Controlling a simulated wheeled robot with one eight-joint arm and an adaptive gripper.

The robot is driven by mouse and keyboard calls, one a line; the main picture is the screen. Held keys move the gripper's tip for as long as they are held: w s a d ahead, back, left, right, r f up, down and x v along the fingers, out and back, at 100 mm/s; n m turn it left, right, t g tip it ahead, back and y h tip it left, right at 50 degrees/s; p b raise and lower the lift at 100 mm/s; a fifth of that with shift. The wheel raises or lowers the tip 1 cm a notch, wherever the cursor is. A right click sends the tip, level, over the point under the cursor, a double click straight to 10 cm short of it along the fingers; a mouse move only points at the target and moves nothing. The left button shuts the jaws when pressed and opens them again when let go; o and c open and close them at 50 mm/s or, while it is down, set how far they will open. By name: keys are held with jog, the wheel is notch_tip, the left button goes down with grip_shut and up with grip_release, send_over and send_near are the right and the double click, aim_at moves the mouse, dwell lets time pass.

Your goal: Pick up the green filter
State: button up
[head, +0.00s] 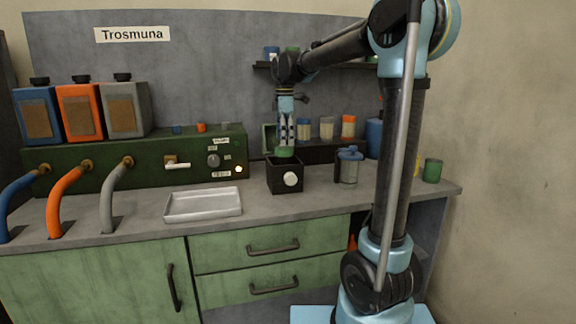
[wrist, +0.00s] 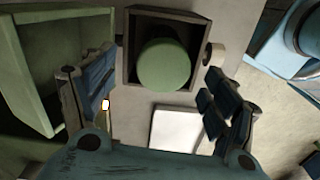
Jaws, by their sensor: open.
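The green filter (head: 285,152) is a short green cylinder in a small dark open-topped box (head: 285,178) with a white round knob on its front. In the wrist view the filter's round top (wrist: 164,66) shows inside the box's dark rim (wrist: 132,80). My gripper (head: 284,141) points down just above the filter. The filter's lower part is hidden by the box. I cannot tell whether the fingertips touch it.
A grey-blue lidded jar (head: 348,166) stands close to the box's right. A white tray (head: 203,204) lies to the left. A green machine (head: 190,160) and a shelf with several small jars (head: 326,128) stand behind. A green cup (head: 432,170) is near the right edge.

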aim_at(284, 153)
jog(key=shift+s+a+f, duration=0.1)
jog(key=shift+f, duration=3.1)
jog(key=c, duration=1.4)
